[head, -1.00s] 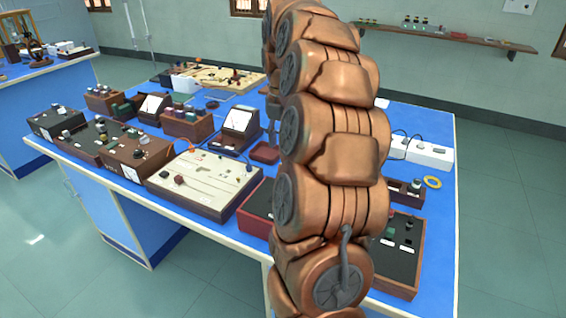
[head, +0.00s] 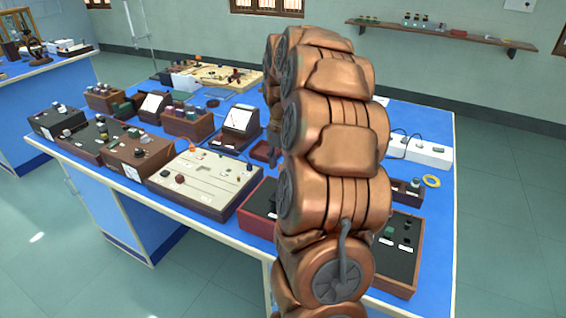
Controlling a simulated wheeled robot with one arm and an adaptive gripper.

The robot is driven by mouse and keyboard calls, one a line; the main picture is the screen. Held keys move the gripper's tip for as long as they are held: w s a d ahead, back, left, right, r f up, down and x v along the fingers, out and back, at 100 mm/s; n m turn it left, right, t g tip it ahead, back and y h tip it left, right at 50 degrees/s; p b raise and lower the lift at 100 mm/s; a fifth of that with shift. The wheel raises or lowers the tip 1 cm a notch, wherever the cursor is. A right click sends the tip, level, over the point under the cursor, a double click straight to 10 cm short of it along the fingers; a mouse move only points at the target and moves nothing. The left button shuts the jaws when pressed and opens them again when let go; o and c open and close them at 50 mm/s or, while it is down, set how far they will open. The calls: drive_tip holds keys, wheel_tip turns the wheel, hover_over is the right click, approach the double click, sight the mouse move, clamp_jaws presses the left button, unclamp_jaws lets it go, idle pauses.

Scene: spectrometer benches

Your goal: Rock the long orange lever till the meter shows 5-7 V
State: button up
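The cream-topped board (head: 215,170) in a brown case lies near the front edge of the blue bench. A small orange piece (head: 191,146) stands at its back left edge; it is too small to tell whether it is the long lever. A meter box with a white sloped face (head: 239,117) stands behind the board, and a second one (head: 154,104) is farther left. Their readings are too small to read. My copper-coloured arm rises in front of the bench and bends away at the top. My gripper does not show; the arm hides the area behind it.
Brown and black control boxes (head: 137,153) line the bench's left front. A red-sided box (head: 258,205) is partly behind my arm. The bench's right rear is mostly bare.

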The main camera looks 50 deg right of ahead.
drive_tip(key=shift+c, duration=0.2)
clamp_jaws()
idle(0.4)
